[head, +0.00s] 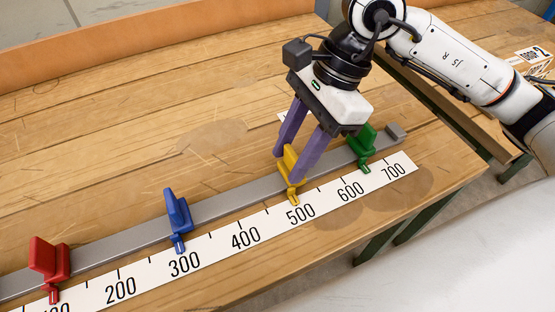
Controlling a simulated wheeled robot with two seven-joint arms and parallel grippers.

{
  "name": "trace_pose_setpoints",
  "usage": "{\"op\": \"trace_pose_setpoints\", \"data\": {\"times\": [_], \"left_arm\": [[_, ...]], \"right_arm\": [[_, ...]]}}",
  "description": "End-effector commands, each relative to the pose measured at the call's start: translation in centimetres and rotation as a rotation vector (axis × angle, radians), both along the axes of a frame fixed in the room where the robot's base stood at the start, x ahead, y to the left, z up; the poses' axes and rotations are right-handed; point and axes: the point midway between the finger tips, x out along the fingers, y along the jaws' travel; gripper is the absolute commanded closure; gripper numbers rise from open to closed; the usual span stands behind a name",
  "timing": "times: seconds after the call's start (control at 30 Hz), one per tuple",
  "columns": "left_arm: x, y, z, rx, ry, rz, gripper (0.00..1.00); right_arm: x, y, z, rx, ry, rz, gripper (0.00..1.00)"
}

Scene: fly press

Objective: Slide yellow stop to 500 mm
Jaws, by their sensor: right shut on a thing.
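The yellow stop (290,176) sits on the grey rail (232,200). Its pointer reaches down onto the white scale (262,227) just above the 500 label and appears to cover that mark; I cannot tell a small offset. My right gripper (296,150) comes down from above, with its purple fingers either side of the yellow stop's upright part, shut on it. The fingers partly hide the stop's top. My left gripper is out of view.
On the same rail, the green stop (362,145) stands close to the right of my gripper. The blue stop (177,212) is near 300, and the red stop (48,258) is at the far left. The rail between blue and yellow is clear. A grey end block (396,132) closes the rail's right end.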

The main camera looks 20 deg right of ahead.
Motion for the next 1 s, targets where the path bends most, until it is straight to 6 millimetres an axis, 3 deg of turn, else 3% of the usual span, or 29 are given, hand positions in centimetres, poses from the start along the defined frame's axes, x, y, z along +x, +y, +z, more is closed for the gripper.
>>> {"op": "trace_pose_setpoints", "data": {"times": [0.2,0.23,0.33,0.67,1.0], "left_arm": [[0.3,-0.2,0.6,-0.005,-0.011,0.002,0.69],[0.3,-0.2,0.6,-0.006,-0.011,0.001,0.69],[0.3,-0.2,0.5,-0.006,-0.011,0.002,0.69],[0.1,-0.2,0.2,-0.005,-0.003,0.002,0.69],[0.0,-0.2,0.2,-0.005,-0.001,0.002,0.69]], "right_arm": [[0.0,0.0,0.0,-0.002,-0.001,0.0,1.0],[0.0,0.0,0.0,-0.002,-0.001,0.0,0.58],[0.0,0.0,0.0,-0.001,-0.001,0.0,0.44],[0.0,-0.1,0.3,-0.001,-0.002,-0.001,0.44],[0.2,-2.3,5.7,-0.001,-0.004,-0.003,0.44]]}}
